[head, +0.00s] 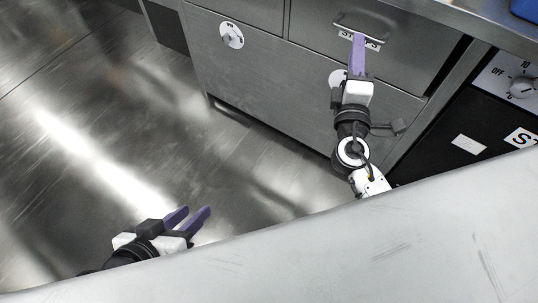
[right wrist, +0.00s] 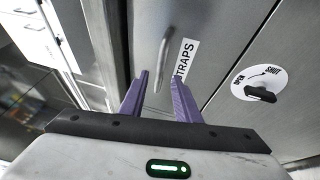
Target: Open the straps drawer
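The straps drawer (head: 410,48) is a grey metal front under the counter, with a bar handle (head: 357,26) and a white STRAPS label (head: 374,45), partly covered by my finger. A dark gap shows along its right edge; I cannot tell if it is fully shut. My right gripper (head: 358,40) is at the handle with purple fingers. In the right wrist view, the fingers (right wrist: 160,85) are apart, and the near end of the handle (right wrist: 164,55) appears between their tips; contact is unclear. My left gripper (head: 192,213) is open and empty, low over the floor.
A white OPEN/SHUT dial (right wrist: 262,84) is on the panel below the drawer, close to my right gripper. Another dial (head: 232,35) is further left. A black appliance with a knob (head: 522,87) stands at right. A pale surface (head: 330,255) fills the foreground. Floor (head: 90,110) at left is clear.

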